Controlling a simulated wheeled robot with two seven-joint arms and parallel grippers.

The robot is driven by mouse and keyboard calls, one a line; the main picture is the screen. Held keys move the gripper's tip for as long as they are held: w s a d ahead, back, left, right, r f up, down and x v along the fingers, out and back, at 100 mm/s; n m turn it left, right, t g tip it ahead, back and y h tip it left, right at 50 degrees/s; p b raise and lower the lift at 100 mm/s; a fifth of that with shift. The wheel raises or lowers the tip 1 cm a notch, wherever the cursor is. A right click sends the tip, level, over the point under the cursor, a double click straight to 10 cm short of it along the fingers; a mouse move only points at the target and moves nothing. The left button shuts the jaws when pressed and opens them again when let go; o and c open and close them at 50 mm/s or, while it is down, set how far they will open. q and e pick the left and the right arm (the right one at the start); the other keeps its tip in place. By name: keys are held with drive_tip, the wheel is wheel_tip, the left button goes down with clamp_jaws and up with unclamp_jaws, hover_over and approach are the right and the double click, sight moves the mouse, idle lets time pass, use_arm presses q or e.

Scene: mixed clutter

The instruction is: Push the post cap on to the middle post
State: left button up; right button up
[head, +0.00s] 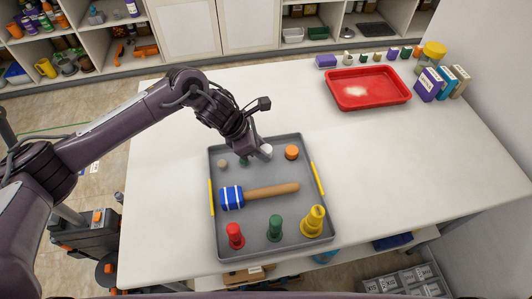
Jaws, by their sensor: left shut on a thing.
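A grey tray (228,250) lies on the white table. A red post (235,236), a green post (275,228) in the middle and a yellow stepped post (314,221) stand along its near side. A beige piece (223,164), a partly hidden green piece (244,162), a white cap-like piece (267,151) and an orange piece (292,152) form a row along its far side. My left gripper (262,154) is over this far row, shut on what looks like the white piece; the arm partly hides the contact. My right gripper is out of view.
A red tray (367,101) and several boxes and small items stand at the back right. The table right of the grey tray is clear.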

use_arm(q)
drive_tip(key=shift+r+p, duration=0.6)
drive_tip(key=shift+r, duration=0.9)
